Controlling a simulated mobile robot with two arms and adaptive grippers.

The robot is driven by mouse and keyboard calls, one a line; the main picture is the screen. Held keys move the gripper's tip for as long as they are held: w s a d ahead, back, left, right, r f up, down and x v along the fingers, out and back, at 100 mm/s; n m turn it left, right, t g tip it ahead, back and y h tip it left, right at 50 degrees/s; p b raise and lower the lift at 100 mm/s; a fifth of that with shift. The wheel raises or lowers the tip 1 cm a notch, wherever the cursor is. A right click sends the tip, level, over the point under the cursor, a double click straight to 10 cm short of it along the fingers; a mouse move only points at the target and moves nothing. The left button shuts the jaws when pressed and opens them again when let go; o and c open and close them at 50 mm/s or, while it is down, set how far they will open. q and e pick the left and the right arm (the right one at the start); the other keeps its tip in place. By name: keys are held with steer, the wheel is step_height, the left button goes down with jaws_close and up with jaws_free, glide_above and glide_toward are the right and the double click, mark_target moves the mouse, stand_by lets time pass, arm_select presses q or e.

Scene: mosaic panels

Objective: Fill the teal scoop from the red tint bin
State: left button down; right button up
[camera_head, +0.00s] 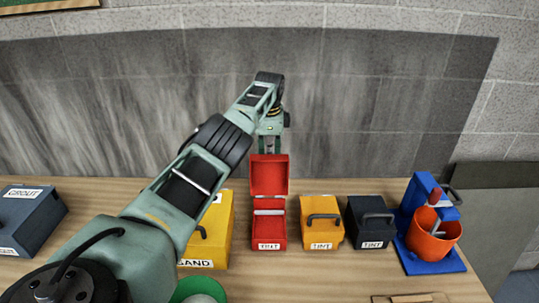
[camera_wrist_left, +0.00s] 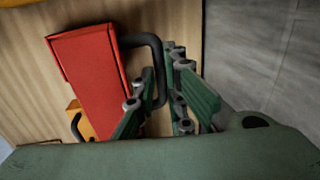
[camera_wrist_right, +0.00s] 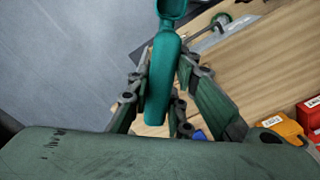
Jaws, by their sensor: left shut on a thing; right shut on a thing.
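The red tint bin (camera_head: 269,232) stands on the table with its red lid (camera_head: 269,175) raised. In the left wrist view the lid (camera_wrist_left: 95,85) shows from behind, with a dark handle (camera_wrist_left: 159,55). My left gripper (camera_head: 269,145) is behind the lid and shut on that handle. The teal scoop (camera_wrist_right: 162,80) shows only in the right wrist view. My right gripper (camera_wrist_right: 168,72) is shut on the scoop's handle, and the scoop's bowl points away from the gripper, cut off at the top edge. The bin's contents cannot be made out.
A yellow sand bin (camera_head: 217,235) is left of the red bin, partly behind my left arm. An orange bin (camera_head: 321,225) and a dark bin (camera_head: 370,225) are on its right. A blue stand with an orange pot (camera_head: 432,242) is farther right. A green round thing (camera_head: 198,290) is in front.

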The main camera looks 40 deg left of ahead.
arm_select(q)
steer(key=shift+w+a+r, duration=0.15)
steer(key=shift+w+r, duration=0.05)
steer(key=shift+r, duration=0.15)
steer(key=c, duration=2.1)
jaws_free()
steer(key=shift+f, duration=0.1)
steer(key=shift+s+f, duration=0.1)
steer(key=shift+f, duration=0.05)
steer(key=r, duration=0.4)
steer(key=s+d+r, duration=0.1)
steer(key=r, duration=0.7)
steer(key=shift+s+d, duration=0.15)
steer(key=shift+s, duration=0.05)
steer(key=shift+f, duration=0.1)
